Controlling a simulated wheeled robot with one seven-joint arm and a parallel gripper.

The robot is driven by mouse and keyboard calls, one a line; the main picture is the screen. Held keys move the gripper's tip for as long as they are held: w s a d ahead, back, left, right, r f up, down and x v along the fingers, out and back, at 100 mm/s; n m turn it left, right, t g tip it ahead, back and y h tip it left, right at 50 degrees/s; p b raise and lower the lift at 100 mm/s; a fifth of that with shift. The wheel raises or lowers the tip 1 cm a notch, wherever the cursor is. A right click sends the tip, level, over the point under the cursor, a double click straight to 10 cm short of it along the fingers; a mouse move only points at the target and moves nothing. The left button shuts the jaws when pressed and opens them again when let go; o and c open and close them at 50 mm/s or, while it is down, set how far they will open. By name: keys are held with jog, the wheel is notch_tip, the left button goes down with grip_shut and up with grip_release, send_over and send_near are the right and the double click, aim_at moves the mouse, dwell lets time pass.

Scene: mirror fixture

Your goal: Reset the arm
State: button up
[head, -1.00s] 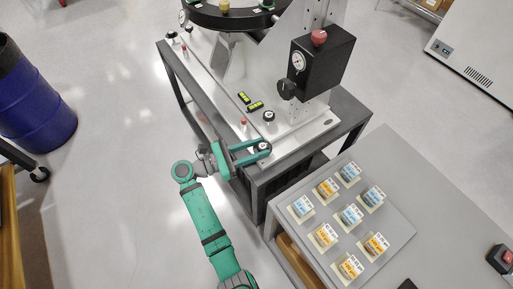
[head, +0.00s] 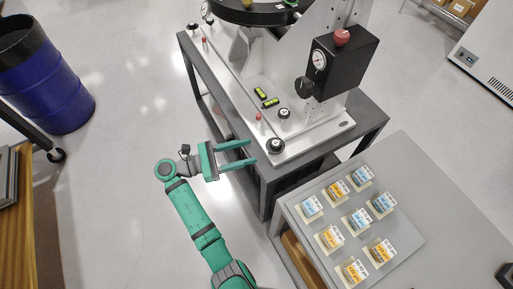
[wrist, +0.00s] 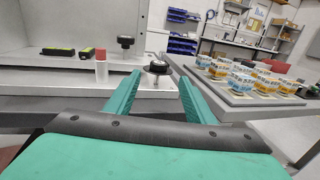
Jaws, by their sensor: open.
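My gripper (head: 252,153) is open and empty, with its two green fingers pointing right toward the front corner of the fixture base (head: 318,138). A black knob (head: 276,146) on that corner stands just beyond the fingertips, apart from them. In the wrist view the same knob (wrist: 158,67) shows ahead between the two fingers (wrist: 160,92). My green arm reaches up from the bottom of the head view, left of the fixture.
A grey table (head: 408,196) with several blue and orange labelled containers stands right of the fixture. A second knob (head: 284,114), a red-topped pin (head: 258,118) and yellow-black levels (head: 270,103) sit on the base. A blue barrel (head: 55,95) stands left. Floor between is clear.

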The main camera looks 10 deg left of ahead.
jog(key=shift+v, duration=0.85)
